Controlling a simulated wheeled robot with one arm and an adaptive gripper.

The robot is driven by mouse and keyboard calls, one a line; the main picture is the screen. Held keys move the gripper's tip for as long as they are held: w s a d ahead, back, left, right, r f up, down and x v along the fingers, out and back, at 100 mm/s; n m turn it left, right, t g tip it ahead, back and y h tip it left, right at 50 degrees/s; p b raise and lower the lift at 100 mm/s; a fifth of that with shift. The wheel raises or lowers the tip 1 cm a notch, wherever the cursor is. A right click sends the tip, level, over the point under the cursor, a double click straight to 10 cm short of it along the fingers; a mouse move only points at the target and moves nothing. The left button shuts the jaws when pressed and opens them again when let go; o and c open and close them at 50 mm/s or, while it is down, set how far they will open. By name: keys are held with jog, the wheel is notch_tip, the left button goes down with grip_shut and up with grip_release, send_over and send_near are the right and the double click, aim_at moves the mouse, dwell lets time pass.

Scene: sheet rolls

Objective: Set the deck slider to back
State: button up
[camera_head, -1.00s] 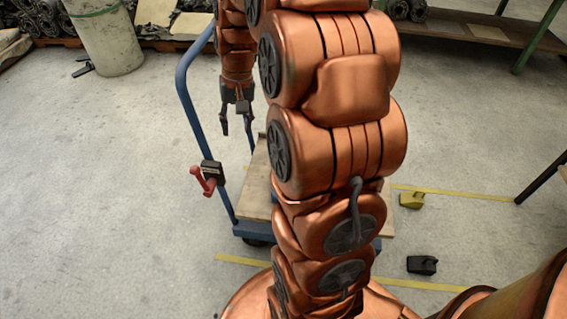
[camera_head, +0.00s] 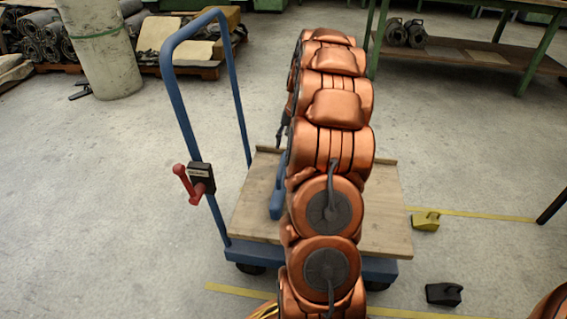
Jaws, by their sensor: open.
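A blue cart with a flat wooden deck (camera_head: 255,207) stands in the middle of the view. A blue upright piece (camera_head: 278,198) shows on the deck just left of my arm. It looks like the deck slider, but my arm hides part of it and its track. My gripper (camera_head: 283,128) is mostly hidden behind my copper arm. Only a dark finger shows, above the far part of the deck and beyond the blue piece, apart from it in the picture. No held object shows.
The cart's blue push handle (camera_head: 178,95) rises at the left, with a red lever on a black box (camera_head: 201,179). A yellow block (camera_head: 425,221) and a black block (camera_head: 443,294) lie on the floor at the right.

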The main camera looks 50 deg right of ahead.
aim_at(282, 162)
jog(key=f, duration=0.2)
jog(key=f+b, duration=0.1)
jog(key=f, duration=0.1)
jog(key=w+a+f+b, duration=0.1)
jog(key=f, duration=0.2)
jog(key=shift+d, duration=0.1)
grip_shut()
jog(key=shift+w, duration=0.1)
dwell(0.4)
